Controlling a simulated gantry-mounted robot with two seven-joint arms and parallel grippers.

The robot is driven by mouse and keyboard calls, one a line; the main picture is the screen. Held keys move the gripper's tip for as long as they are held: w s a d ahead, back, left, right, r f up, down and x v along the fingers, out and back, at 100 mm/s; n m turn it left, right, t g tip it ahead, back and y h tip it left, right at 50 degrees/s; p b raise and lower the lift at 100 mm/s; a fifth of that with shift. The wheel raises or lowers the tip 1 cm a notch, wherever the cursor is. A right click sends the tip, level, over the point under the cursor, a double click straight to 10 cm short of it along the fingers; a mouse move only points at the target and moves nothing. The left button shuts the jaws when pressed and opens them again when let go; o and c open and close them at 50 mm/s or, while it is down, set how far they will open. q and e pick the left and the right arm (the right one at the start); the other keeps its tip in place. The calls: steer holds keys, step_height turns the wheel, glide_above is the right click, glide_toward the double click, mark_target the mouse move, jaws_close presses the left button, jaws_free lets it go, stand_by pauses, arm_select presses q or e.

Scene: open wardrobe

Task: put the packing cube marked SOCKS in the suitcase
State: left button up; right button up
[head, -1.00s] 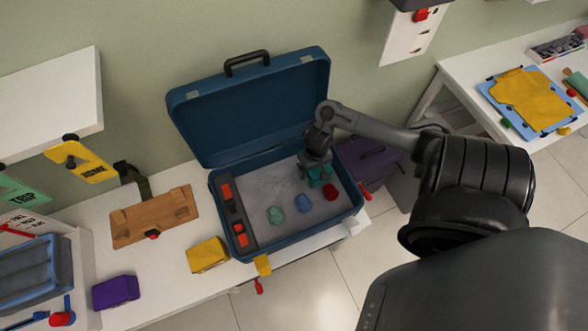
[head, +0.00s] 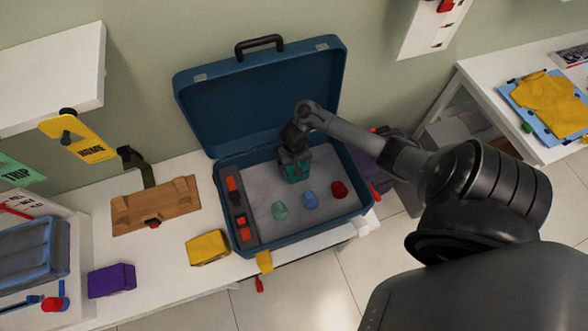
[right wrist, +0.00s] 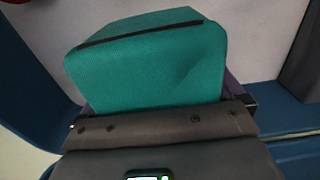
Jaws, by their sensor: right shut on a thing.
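My right gripper (head: 294,158) is over the inside of the open blue suitcase (head: 226,186), near its back wall. It is shut on a teal packing cube (head: 297,173), which also fills the upper middle of the right wrist view (right wrist: 150,65). No SOCKS label is readable on its visible faces. I cannot tell whether the cube touches the suitcase floor. A green rolled item (head: 280,210), a blue one (head: 310,200) and a red one (head: 339,189) lie in the suitcase in front of the cube. My left gripper is not in view.
A divided strip (head: 239,212) with red items runs along the suitcase's left side. The raised lid (head: 260,105) stands behind. A yellow cube (head: 207,248), a purple cube (head: 111,281) and a wooden board (head: 155,206) lie on the white table left of the suitcase.

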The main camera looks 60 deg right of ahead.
step_height(320, 180, down, 4)
steer(key=shift+f+b, duration=0.1)
steer(key=shift+b, duration=1.1)
steer(key=o, duration=0.8)
